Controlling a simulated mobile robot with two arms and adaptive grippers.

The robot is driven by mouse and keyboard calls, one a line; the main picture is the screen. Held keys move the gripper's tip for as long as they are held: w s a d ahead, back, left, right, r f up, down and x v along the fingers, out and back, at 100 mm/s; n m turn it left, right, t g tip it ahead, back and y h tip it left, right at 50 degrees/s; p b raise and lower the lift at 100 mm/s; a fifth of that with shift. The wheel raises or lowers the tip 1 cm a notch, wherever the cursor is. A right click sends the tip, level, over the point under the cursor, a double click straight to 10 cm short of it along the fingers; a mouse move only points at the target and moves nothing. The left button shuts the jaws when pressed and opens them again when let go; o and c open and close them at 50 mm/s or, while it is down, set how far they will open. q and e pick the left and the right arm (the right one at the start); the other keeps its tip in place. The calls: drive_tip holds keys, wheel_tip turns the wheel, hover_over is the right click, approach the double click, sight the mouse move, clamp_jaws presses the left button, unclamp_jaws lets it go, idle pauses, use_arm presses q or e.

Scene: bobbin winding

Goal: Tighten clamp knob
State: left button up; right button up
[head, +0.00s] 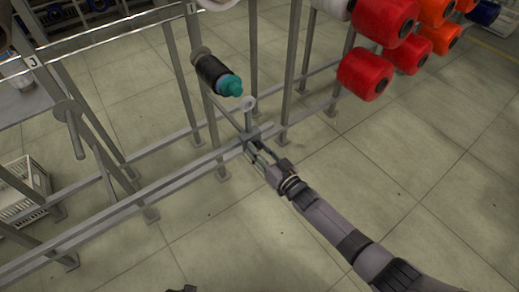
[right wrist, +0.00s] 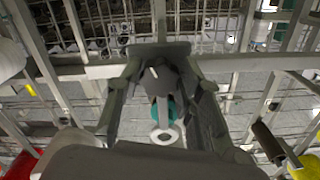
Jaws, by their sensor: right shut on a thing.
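The clamp knob (right wrist: 160,80) is a dark grey knob with a small white mark, seen between my fingers in the right wrist view. My right gripper (head: 254,146) reaches in from the lower right in the head view and is shut on the knob at the grey clamp block (head: 252,134) on the rack's rail. The fingers hide the knob in the head view. A thin post with a white ring (head: 248,103) rises by the clamp; the ring also shows below the knob in the wrist view (right wrist: 165,136).
A black bobbin with a teal end (head: 214,74) sits on a peg just above the clamp. Red cones (head: 366,74) hang at the upper right. Grey rack posts and rails surround the clamp. A white crate (head: 24,188) stands at the left. The floor at the right is clear.

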use_arm(q)
drive_tip(key=shift+w+r, duration=0.55)
drive_tip(key=shift+r, duration=0.2)
use_arm(e)
drive_tip(key=shift+m, duration=2.1)
use_arm(q)
drive_tip(key=shift+w+r, duration=0.1)
drive_tip(key=shift+w, duration=0.05)
drive_tip(key=shift+d, duration=0.1)
use_arm(e)
drive_tip(key=o, duration=1.2)
drive_tip(key=shift+c, duration=0.2)
use_arm(q)
drive_tip(key=shift+d, duration=0.1)
use_arm(e)
drive_tip(key=shift+s, duration=0.1)
